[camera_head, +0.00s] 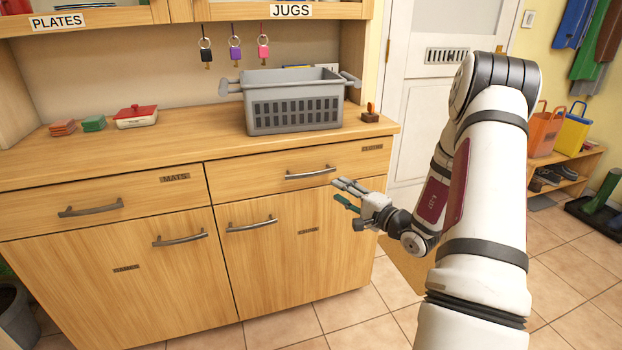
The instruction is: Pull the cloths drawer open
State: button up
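The right-hand drawer (260,180) of the wooden cabinet is shut, with its front flush. It has a grey bar handle (310,173) and a small dark label (373,147) whose text is too small to read surely. The left-hand drawer (140,200) is shut too and is labelled MATS. My gripper (337,191) is just below and to the right of the right drawer's handle, in front of the cabinet. Its fingers are spread apart with nothing between them, and they appear clear of the handle.
A grey basket (295,103) stands on the countertop (200,140), near a red-lidded dish (136,117) and folded cloth-like stacks (93,123). Cupboard doors with handles (252,224) lie below the drawers. Tiled floor (350,308) is open in front.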

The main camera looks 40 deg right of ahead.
aim_at(313, 175)
jog(key=w, duration=0.4)
jog(key=w+a+b, duration=0.1)
jog(key=w, duration=0.7)
jog(key=shift+w+a+b, duration=0.25)
jog(key=shift+w+b, duration=0.05)
jog(key=shift+b, duration=0.05)
grip_shut()
